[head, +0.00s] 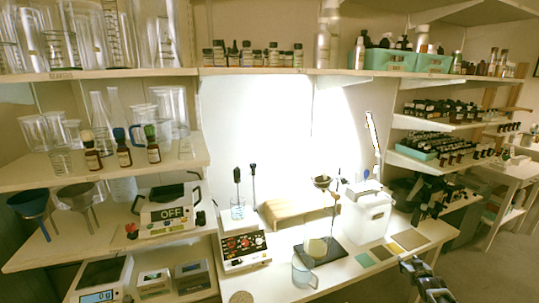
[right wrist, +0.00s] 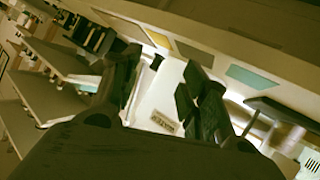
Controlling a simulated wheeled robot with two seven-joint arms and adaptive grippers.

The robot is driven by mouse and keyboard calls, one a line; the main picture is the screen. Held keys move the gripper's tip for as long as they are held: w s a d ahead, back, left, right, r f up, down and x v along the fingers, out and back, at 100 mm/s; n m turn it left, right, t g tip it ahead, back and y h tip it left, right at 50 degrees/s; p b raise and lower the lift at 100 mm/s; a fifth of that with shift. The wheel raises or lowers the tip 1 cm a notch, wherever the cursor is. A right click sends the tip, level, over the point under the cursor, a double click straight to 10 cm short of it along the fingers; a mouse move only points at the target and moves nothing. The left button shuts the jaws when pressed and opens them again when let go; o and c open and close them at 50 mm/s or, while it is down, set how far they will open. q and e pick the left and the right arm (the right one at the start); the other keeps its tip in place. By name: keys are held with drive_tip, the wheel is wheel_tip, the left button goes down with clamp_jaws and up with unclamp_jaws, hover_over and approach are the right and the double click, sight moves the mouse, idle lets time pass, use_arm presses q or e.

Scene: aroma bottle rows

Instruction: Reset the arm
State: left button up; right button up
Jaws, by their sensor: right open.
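My right gripper (head: 414,266) shows at the lower right of the head view, dark and jointed, beside the front edge of the worktable (head: 345,268). In the right wrist view its two dark fingers stand apart with a gap between them (right wrist: 160,88). Behind the gap is a white container with a label (right wrist: 166,120), seen tilted. My left gripper is in neither view.
A white box-shaped container (head: 367,215) stands on the table near coloured squares (head: 409,239). A stand with a flask (head: 317,247), a beaker (head: 304,271) and a hotplate (head: 243,250) are left of it. Three dropper bottles (head: 123,153) stand on the left shelf. Floor is clear at right.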

drive_tip(key=s+a+f+n+g+b, duration=0.15)
drive_tip(key=s+a+f, duration=0.25)
drive_tip(key=s+f, duration=0.65)
drive_tip(key=s+a+f+g+y, duration=0.1)
drive_tip(key=s+a+f+g, duration=0.15)
drive_tip(key=s+f, duration=0.75)
drive_tip(key=s+a+f+n+g+b, duration=0.15)
drive_tip(key=s+a+f, duration=0.3)
drive_tip(key=f, duration=1.05)
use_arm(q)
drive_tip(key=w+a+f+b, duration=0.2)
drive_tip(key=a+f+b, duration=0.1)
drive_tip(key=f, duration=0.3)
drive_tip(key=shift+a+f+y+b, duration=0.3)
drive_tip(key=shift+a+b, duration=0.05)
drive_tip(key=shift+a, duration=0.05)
use_arm(e)
drive_tip(key=s+a+f+g, duration=0.1)
drive_tip(key=s+a+f, duration=0.4)
drive_tip(key=s, duration=0.8)
drive_tip(key=s+a+f+g+y, duration=0.1)
drive_tip(key=s+a+f, duration=0.4)
drive_tip(key=s, duration=0.8)
drive_tip(key=s+a+f+g+y, duration=0.1)
drive_tip(key=s+a+f+g, duration=0.2)
drive_tip(key=s, duration=1)
wheel_tip(320, 180, down, 5)
drive_tip(key=shift+s+a+f, duration=0.15)
drive_tip(key=shift+s+a, duration=0.25)
drive_tip(key=shift+a, duration=0.7)
